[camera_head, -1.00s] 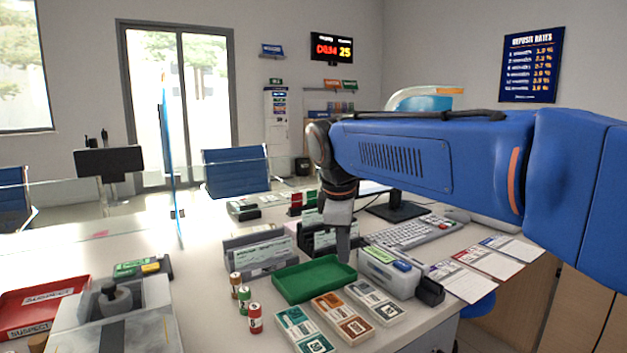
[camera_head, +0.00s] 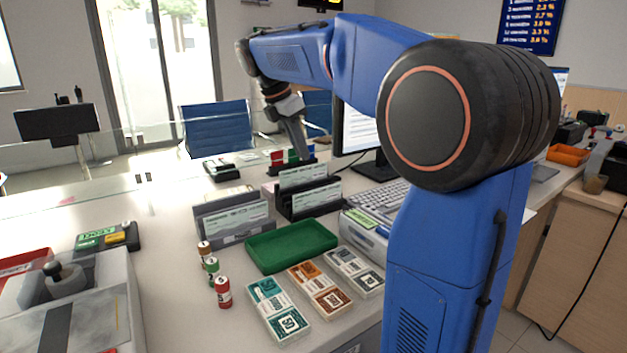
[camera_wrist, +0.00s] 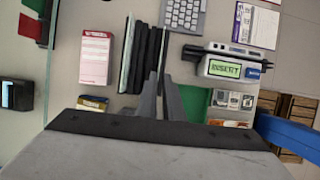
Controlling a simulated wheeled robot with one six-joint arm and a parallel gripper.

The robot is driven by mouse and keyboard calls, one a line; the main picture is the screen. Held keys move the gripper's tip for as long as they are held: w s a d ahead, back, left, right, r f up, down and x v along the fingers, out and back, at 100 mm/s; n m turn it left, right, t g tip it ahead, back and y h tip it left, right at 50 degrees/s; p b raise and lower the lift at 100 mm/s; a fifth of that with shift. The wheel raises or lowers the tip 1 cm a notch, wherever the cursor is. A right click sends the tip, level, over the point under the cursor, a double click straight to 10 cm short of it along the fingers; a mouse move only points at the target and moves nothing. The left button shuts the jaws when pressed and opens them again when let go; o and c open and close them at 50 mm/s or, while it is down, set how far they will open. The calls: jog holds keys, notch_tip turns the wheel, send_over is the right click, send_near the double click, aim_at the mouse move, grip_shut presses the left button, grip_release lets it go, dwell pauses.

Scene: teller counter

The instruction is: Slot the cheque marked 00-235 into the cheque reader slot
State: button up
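Pale green cheques stand upright in a dark rack; one cheque (camera_head: 303,175) shows at the back and another (camera_head: 315,198) in front of it. A further cheque (camera_head: 235,218) stands in a grey holder (camera_head: 240,238) to the left. Their numbers are too small to read. The cheque reader (camera_head: 366,232) is a white box, partly hidden by my arm; in the wrist view the reader (camera_wrist: 229,70) shows a green screen reading INSERT. My gripper (camera_head: 300,152) is above the back of the dark rack.
A green tray (camera_head: 290,262) lies in front of the holders, with banknote bundles (camera_head: 320,290) and small coin rolls (camera_head: 222,292) nearby. A keyboard (camera_head: 383,198) and monitor (camera_head: 360,130) stand to the right. A glass screen crosses behind the counter.

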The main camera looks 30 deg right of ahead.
aim_at(318, 190)
jog(key=x, duration=1.4)
jog(key=shift+d+f, duration=0.1)
jog(key=shift+f, duration=0.3)
grip_shut()
jog(key=shift+r, duration=0.1)
notch_tip(318, 190, up, 11)
dwell(2.0)
jog(key=shift+r, duration=0.15)
jog(key=shift+s, duration=0.15)
